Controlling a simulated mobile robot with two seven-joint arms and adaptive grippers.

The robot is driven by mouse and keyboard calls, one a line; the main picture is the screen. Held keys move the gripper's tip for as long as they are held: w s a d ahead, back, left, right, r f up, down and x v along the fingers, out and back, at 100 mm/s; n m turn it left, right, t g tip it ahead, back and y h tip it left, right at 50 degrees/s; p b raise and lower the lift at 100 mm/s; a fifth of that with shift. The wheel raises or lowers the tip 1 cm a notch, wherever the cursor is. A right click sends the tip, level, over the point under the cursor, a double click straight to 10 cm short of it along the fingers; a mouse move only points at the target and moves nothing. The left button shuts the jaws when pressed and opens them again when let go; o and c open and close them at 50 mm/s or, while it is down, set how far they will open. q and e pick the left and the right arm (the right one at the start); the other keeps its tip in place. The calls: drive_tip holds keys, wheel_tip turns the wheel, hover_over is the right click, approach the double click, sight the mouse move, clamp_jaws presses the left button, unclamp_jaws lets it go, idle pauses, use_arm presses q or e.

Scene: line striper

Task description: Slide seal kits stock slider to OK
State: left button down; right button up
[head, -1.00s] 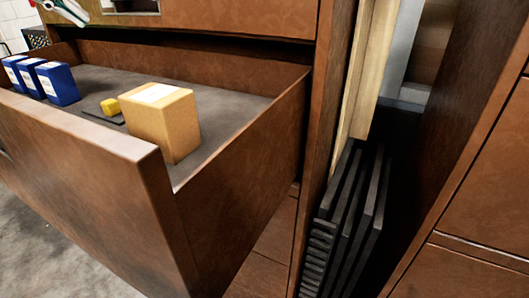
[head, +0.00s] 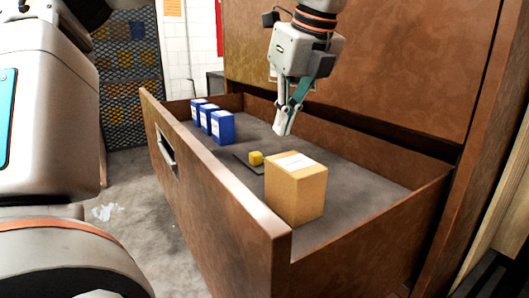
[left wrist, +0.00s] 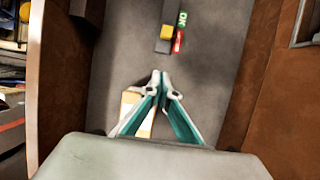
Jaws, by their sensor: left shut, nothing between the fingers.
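The slider's yellow knob (head: 256,158) sits on a thin dark plate (head: 243,163) on the drawer floor. In the left wrist view the yellow knob (left wrist: 167,32) is on a dark track (left wrist: 162,46). Beside the track are a green OK label (left wrist: 182,18) and a red label (left wrist: 179,42) whose text I cannot read; the knob lies near where they meet. My left gripper (head: 282,130) points down over the drawer, shut and empty, apart from the knob. Its closed fingertips (left wrist: 160,78) are below the track in the wrist picture. My right gripper is not in view.
The open brown drawer (head: 215,205) has raised walls. A cardboard box (head: 296,190) stands close to the slider, on the near side. Several blue boxes (head: 222,127) stand along the left of the drawer. Grey drawer floor is clear right of the slider.

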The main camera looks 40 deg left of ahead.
sight(256, 158)
use_arm(q)
drive_tip(key=shift+f, duration=0.1)
drive_tip(key=b+x, duration=0.1)
drive_tip(key=x, duration=0.8)
drive_tip(key=shift+f, duration=0.2)
drive_tip(key=a, duration=0.1)
drive_tip(key=w+a+p, duration=0.1)
drive_tip(key=a, duration=0.1)
drive_tip(key=shift+a, duration=0.2)
drive_tip(key=shift+w+a+f, duration=0.1)
drive_tip(key=shift+w+a, duration=0.05)
drive_tip(key=shift+a, duration=0.25)
drive_tip(key=shift+a, duration=0.15)
